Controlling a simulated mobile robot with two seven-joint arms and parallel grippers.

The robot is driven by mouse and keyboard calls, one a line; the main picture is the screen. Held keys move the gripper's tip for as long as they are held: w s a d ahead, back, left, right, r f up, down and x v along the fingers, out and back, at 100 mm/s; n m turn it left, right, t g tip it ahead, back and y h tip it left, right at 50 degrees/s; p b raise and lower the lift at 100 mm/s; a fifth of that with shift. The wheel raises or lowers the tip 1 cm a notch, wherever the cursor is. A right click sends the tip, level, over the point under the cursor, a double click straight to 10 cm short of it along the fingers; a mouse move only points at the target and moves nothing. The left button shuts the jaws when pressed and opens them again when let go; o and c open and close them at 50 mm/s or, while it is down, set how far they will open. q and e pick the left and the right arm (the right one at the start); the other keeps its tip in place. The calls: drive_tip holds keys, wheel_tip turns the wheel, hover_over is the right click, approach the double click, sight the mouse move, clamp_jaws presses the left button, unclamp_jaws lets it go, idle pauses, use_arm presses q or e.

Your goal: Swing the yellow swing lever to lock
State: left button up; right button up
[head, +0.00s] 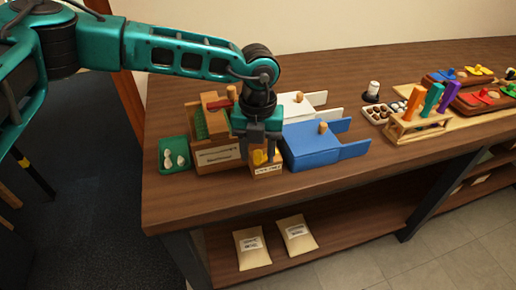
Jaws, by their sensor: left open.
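The yellow swing lever (260,157) shows as a small yellow piece low on the front of a wooden fixture (219,157) with a label. Below the lever is a small white label (268,169). My left gripper (257,146) points down right above the lever, with its fingers apart. It partly hides the lever, and I cannot tell whether the fingers touch it. A red piece (222,103) and a wooden block sit on top of the fixture, left of the gripper. My right gripper is not in view.
A green tray (174,155) with pale pieces lies left of the fixture. A blue box (312,146) and a white box (296,107) stand close on the right. Farther right are a tool rack (419,119) and coloured boards. The table's front right is clear.

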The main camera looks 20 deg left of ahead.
use_arm(q)
clamp_jaws()
drive_tip(key=shift+w+a+f+m+b, duration=0.15)
drive_tip(key=shift+m+b, duration=0.1)
drive_tip(key=shift+m, duration=0.2)
drive_tip(key=shift+w+a+m+b, duration=0.15)
drive_tip(key=shift+m+b, duration=0.1)
drive_tip(key=shift+m, duration=0.2)
drive_tip(key=shift+w+a+m, duration=0.1)
drive_tip(key=shift+a+m, duration=0.05)
drive_tip(key=shift+m, duration=0.55)
unclamp_jaws()
